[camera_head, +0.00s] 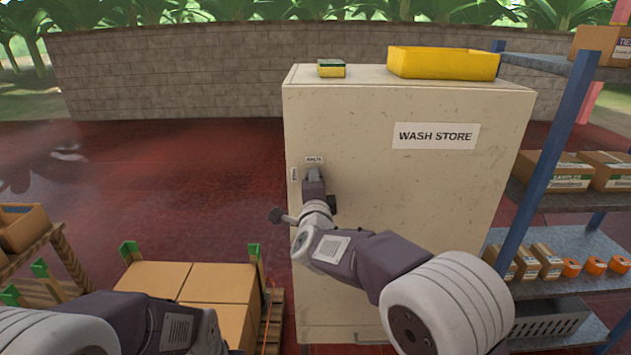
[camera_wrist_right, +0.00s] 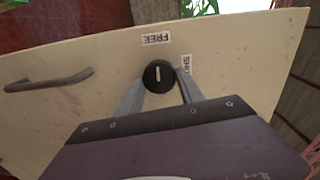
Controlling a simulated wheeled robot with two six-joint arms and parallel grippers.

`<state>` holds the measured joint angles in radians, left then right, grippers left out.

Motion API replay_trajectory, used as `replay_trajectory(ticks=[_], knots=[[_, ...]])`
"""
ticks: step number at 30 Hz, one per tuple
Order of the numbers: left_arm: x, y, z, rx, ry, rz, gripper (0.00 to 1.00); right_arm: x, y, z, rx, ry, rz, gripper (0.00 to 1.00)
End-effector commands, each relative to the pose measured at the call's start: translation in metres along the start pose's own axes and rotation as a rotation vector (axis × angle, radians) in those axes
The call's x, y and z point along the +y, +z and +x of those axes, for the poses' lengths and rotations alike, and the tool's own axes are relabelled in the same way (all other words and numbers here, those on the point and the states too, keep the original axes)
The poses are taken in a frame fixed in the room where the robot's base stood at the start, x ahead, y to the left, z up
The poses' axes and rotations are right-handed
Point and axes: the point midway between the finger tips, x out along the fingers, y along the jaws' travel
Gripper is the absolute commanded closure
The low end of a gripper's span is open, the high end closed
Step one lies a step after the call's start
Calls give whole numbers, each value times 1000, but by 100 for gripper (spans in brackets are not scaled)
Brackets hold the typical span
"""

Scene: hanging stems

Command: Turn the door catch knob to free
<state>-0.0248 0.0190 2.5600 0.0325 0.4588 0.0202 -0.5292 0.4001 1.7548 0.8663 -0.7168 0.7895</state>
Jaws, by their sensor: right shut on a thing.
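The door catch knob (camera_wrist_right: 158,76) is a round black knob with a white line, on the cream cabinet door (camera_wrist_right: 110,60). In the right wrist view its line runs up and down, in line with the FREE label (camera_wrist_right: 157,39) above it. The SHUT label (camera_wrist_right: 186,65) is to its right, partly covered by a finger. My right gripper (camera_wrist_right: 160,88) is shut on the knob, one finger on each side; it also shows in the head view (camera_head: 314,174), where it hides the knob. My left arm shows at the lower left; its gripper is out of view.
A grey door handle (camera_wrist_right: 50,80) is left of the knob in the right wrist view. A yellow tray (camera_head: 443,64) and a sponge (camera_head: 331,69) sit on the cabinet. Cartons (camera_head: 205,283) stand low at left; a blue-post shelf (camera_head: 552,150) is at right.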

Motion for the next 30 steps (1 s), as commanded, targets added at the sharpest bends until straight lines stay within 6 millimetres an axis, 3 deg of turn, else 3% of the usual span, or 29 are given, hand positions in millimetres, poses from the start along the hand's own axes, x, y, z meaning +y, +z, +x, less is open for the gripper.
replay_trajectory(ticks=[22,23,25,30], knots=[[0,-1,-6,0,0,0,64,1,1,0,3,2,-83,96],[0,-1,-6,0,0,0,64,1,1,0,3,2,-83,53],[0,-1,-6,0,0,0,64,1,1,0,4,2,-83,34],[0,-1,-6,0,0,0,64,0,1,0,4,1,-82,34]])
